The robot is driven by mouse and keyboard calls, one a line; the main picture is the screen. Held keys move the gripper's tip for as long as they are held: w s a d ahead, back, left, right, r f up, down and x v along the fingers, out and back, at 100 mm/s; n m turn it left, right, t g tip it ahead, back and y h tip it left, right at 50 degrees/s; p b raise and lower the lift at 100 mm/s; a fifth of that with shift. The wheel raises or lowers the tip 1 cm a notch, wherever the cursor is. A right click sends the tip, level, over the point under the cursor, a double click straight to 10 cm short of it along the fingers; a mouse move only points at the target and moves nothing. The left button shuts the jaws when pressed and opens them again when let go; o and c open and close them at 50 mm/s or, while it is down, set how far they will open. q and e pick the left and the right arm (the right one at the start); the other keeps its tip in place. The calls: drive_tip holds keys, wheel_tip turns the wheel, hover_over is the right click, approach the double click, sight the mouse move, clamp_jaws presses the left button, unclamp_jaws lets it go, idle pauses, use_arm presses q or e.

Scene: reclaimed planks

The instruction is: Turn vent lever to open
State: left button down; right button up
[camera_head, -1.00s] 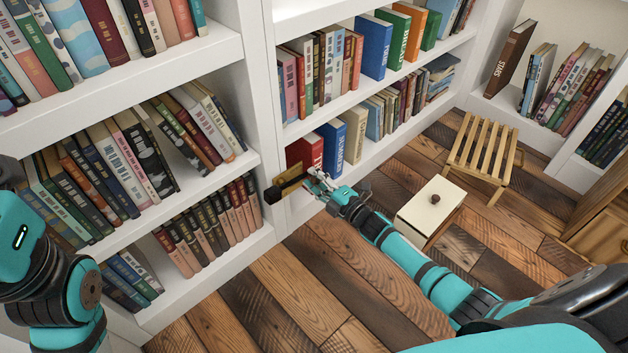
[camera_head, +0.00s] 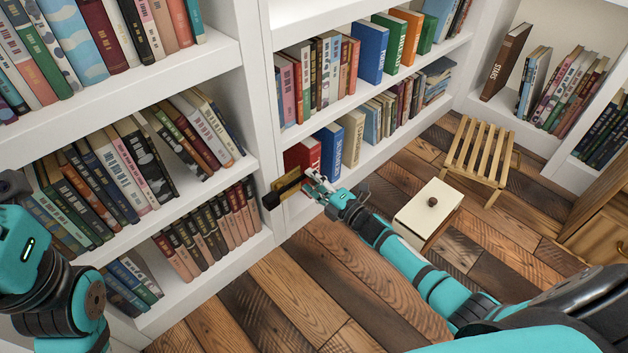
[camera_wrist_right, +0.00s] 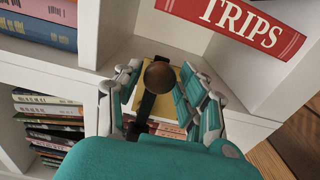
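The vent lever has a yellow brass plate (camera_head: 289,184) and a dark bar (camera_head: 271,201). It is at the front edge of the white bookcase, below the red book. In the right wrist view, a round brown knob (camera_wrist_right: 159,77) stands out in front of the yellow plate, with a dark bar running down below it. My right gripper (camera_head: 310,180) is at the lever; in the wrist view its spread fingers (camera_wrist_right: 160,92) are on either side of the knob, with gaps visible. My left arm shows at the left edge, but its fingers are out of view.
A red book (camera_head: 303,157) stands on the shelf just behind the lever; its spine (camera_wrist_right: 240,22) reads TRIPS in the wrist view. Plank floor (camera_head: 290,290) lies open in front.

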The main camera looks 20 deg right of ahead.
drive_tip(key=shift+o, duration=0.6)
drive_tip(key=shift+r, duration=0.1)
drive_tip(key=shift+w, duration=0.1)
drive_tip(key=v, duration=1.2)
